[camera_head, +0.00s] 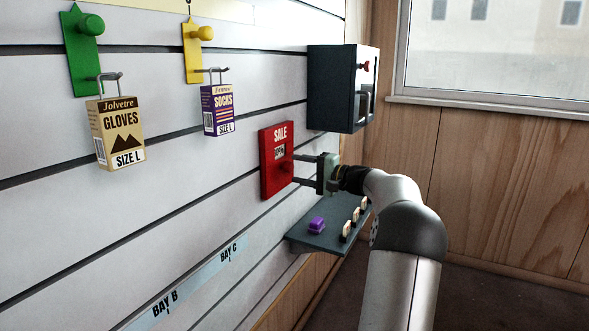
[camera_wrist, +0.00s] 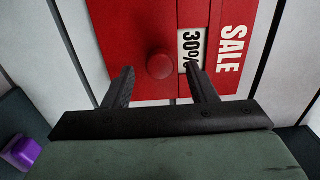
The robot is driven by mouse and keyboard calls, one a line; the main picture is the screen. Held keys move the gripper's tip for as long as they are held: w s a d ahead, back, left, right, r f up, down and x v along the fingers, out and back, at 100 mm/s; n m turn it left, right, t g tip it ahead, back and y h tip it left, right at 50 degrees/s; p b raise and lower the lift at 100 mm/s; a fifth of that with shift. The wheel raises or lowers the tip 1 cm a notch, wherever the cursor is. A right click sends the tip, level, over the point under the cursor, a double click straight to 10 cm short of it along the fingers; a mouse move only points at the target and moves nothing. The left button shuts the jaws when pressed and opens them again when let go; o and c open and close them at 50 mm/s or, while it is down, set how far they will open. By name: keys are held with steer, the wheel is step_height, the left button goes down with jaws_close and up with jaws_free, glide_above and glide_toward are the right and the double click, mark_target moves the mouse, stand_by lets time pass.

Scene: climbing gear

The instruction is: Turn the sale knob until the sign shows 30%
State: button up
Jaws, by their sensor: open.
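The red sale sign (camera_head: 271,139) hangs on the white slatted wall in the head view, with "SALE" at its top. In the wrist view the sign (camera_wrist: 130,30) appears turned sideways. Its window (camera_wrist: 192,50) reads 30%, with the last character partly covered by a finger. The round red knob (camera_wrist: 160,64) is beside the window. My gripper (camera_wrist: 166,80) is open, with one finger on each side of the knob and visible gaps between. In the head view my gripper (camera_head: 296,169) points at the sign's lower part from the right.
A dark shelf (camera_head: 310,239) below holds a purple item (camera_head: 317,225) and several small pale-topped pieces. A dark cabinet (camera_head: 333,88) is up to the right. Boxed gloves (camera_head: 116,132) and socks (camera_head: 218,109) hang on hooks to the left.

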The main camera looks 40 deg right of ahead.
steer(key=p+v, duration=0.2)
steer(key=v, duration=1.3)
steer(key=shift+a, duration=0.1)
steer(key=w+a+r+n+g+y+p, duration=0.15)
steer(key=a+g+p, duration=0.4)
steer(key=a, duration=0.85)
steer(key=w+a+r+n+g+p, duration=0.15)
steer(key=a+n+g+p, duration=0.35)
steer(key=a, duration=1)
steer(key=s+a+r+n+g+h+p, duration=0.2)
steer(key=s+a+g+h+p, duration=0.25)
steer(key=s+a+p, duration=0.8)
steer(key=s+a+r+n+g+h+p, duration=0.1)
steer(key=s+a+n+h+p, duration=0.2)
steer(key=s, duration=0.8)
steer(key=shift+s+a+n+h+p, duration=0.15)
steer(key=shift+a+n+h+p, duration=0.2)
steer(key=shift+a+n+h, duration=0.45)
